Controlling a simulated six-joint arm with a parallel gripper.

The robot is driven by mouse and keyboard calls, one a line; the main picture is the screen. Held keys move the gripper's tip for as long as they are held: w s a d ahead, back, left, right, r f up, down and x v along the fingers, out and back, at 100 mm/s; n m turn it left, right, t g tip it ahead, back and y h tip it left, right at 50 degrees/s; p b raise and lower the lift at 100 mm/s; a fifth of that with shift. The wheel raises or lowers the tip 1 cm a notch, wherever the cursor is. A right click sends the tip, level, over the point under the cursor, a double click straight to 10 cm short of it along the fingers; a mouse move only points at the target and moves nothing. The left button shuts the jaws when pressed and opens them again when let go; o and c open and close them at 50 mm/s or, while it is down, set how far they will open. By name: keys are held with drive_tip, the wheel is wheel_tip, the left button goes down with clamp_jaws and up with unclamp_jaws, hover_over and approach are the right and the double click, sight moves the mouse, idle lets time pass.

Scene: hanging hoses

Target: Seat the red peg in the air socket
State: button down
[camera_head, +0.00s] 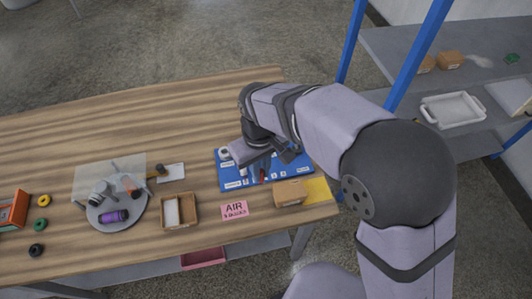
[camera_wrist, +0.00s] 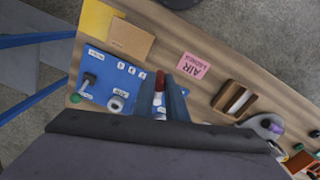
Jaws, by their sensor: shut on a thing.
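My gripper (camera_wrist: 168,98) is shut on the red peg (camera_wrist: 160,80), which shows between the two fingers in the wrist view. In the head view the red peg (camera_head: 262,176) shows below my gripper (camera_head: 259,167), over the blue board (camera_head: 235,173). I cannot tell whether the peg touches the board. A round grey-and-white socket (camera_wrist: 117,103) is on the blue board (camera_wrist: 100,66), apart from the peg, with a small white label beside it that is too small to read surely. The peg's lower end is hard to make out.
A brown box (camera_head: 289,192) and a yellow sheet (camera_head: 317,190) lie by the board. A pink AIR sign (camera_head: 234,210) lies in front. A wooden tray (camera_head: 165,222) and a round plate (camera_head: 133,212) with several items stand left. Bare wood lies behind the board.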

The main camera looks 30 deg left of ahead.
drive_tip(key=w+a, duration=0.3)
drive_tip(key=w, duration=0.5)
drive_tip(key=w+a+r, duration=0.1)
drive_tip(key=w+a, duration=0.3)
drive_tip(key=w, duration=0.3)
drive_tip(key=shift+w+a, duration=0.25)
drive_tip(key=shift+w, duration=0.15)
drive_tip(key=shift+f+p, duration=1.15)
drive_tip(key=shift+f, duration=3.85)
